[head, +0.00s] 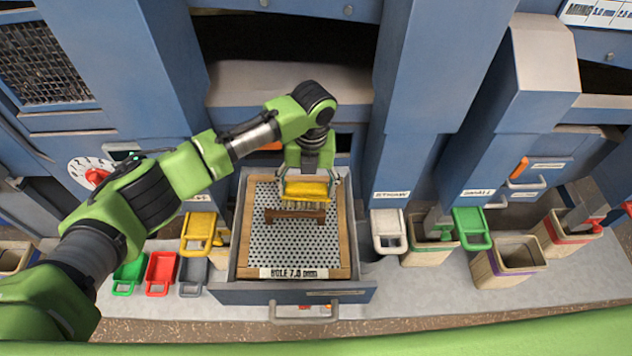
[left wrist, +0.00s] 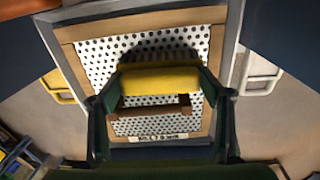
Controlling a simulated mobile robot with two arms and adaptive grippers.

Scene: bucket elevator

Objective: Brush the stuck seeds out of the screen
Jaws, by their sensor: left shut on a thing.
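The screen (head: 262,245) is a white perforated sheet in a wooden frame, labelled "HOLE 7.0 mm", lying in an open blue drawer; it also shows in the left wrist view (left wrist: 95,62). Its dark dots are too small to tell seeds from holes. My left gripper (head: 306,185) is shut on a yellow brush (head: 307,192) above the far half of the screen. The brush fills the space between the fingers in the left wrist view (left wrist: 160,80). I cannot tell whether its bristles touch the sheet. My right gripper is not in view.
A brown bar (head: 295,215) lies across the screen just in front of the brush. A yellow scoop (head: 197,232) is left of the drawer (head: 280,292), a white one (head: 388,230) right. Green, red and grey scoops stand front left. Wooden bins (head: 508,262) stand right. Blue machine columns rise behind.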

